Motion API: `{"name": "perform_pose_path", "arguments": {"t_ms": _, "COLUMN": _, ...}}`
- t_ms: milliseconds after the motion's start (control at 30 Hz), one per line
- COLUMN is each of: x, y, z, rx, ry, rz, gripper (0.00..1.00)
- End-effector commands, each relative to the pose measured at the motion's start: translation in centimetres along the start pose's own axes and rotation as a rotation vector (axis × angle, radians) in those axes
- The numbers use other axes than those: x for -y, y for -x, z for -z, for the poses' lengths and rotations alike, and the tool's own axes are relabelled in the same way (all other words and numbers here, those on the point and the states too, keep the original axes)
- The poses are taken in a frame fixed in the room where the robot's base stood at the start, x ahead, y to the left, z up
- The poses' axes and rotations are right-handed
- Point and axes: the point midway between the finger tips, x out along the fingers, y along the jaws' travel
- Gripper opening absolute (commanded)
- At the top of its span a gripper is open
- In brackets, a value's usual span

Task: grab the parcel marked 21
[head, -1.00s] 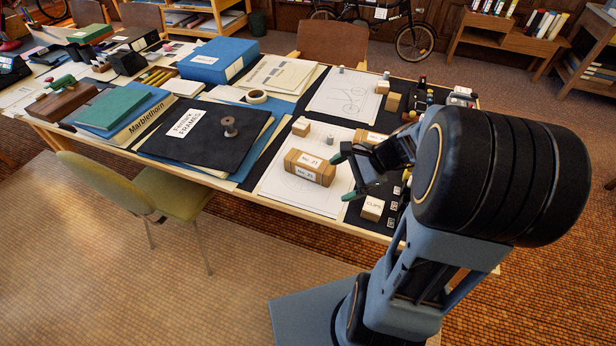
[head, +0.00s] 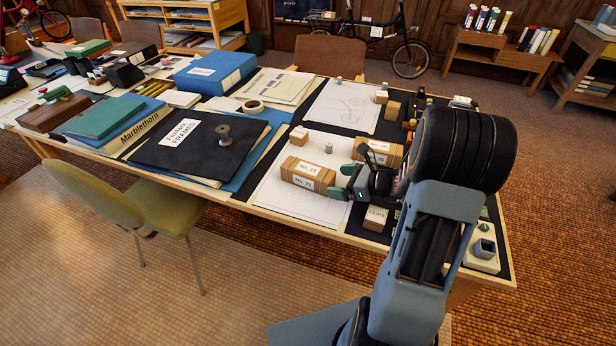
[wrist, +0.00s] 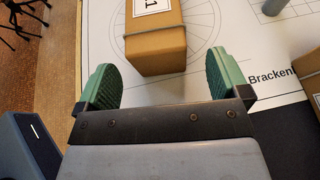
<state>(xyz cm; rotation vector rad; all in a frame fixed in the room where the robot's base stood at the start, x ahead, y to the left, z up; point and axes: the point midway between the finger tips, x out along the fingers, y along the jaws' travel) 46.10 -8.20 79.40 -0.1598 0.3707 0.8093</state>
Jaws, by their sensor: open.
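The parcel marked No. 21 (head: 307,175) is a brown box with white labels, lying on a white drawing sheet (head: 275,199) on the table. My gripper (head: 343,182), with green finger pads, is open and empty at the parcel's right end.
A box labelled CLIPS (head: 376,219) stands close in front of my gripper. A small brown box (head: 298,135) and a grey cylinder (head: 329,148) stand behind the parcel.

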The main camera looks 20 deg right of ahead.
Motion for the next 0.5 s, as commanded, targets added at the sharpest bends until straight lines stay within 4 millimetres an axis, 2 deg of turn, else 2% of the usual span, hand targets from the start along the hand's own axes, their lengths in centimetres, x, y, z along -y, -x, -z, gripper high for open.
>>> {"name": "perform_pose_path", "arguments": {"t_ms": 133, "x": -0.1, "y": -1.1, "z": 0.1, "rx": 0.0, "ry": 0.001, "rz": -0.003, "gripper": 0.94}}
{"name": "perform_pose_path", "arguments": {"t_ms": 333, "x": -0.3, "y": -3.9, "z": 0.2, "rx": 0.0, "ry": 0.002, "rz": -0.004, "gripper": 0.94}}
{"name": "perform_pose_path", "arguments": {"t_ms": 500, "x": -0.3, "y": -5.2, "z": 0.1, "rx": -0.001, "ry": 0.002, "rz": -0.001, "gripper": 0.94}}
